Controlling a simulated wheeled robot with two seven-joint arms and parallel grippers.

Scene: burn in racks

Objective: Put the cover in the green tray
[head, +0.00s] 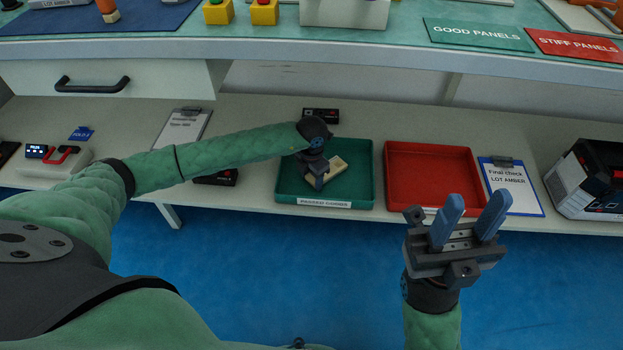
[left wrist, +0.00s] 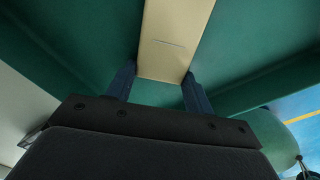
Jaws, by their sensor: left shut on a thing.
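The cover (head: 336,177) is a flat beige piece inside the green tray (head: 362,190), tilted in the head view. My left gripper (head: 319,183) reaches down into the tray and is shut on the cover. In the left wrist view the cover (left wrist: 172,40) lies between the two fingers of my left gripper (left wrist: 158,85), with green tray surface around it. I cannot tell whether the cover touches the tray floor. My right gripper (head: 467,222) is open and empty, in front of the shelf, with its blue fingers apart.
A red tray (head: 432,178) stands right of the green one. A clipboard (head: 511,187) and a dark boxy device (head: 590,180) are further right. Small dark controllers lie behind (head: 320,115) and left (head: 216,178) of the green tray. The upper table edge (head: 300,50) overhangs behind.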

